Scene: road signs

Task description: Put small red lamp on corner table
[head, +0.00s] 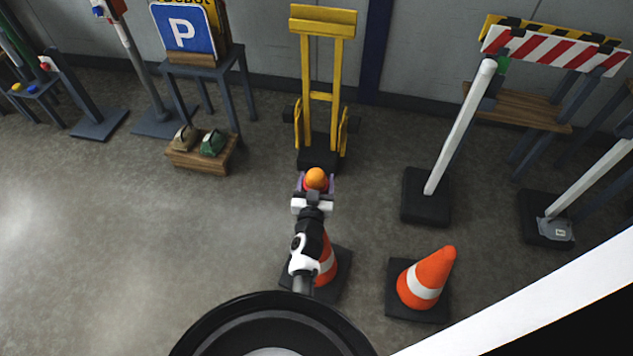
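My gripper (315,183) is near the middle of the head view, reaching away from me. A small round lamp with an orange top and red around it (316,178) sits between its two purple-edged fingers, which appear to close on it from both sides. The lamp's lower part is hidden by the gripper. A small dark table (38,90) stands at the far left edge with small yellow, blue and red items on or near it; it may be the corner table. It is far from my gripper.
A yellow hand truck (323,95) stands just beyond my gripper. A traffic cone (327,262) is below my arm, another (427,280) to its right. A parking sign (184,30) rests on a table, with a low wooden crate (203,157) in front. The left floor is clear.

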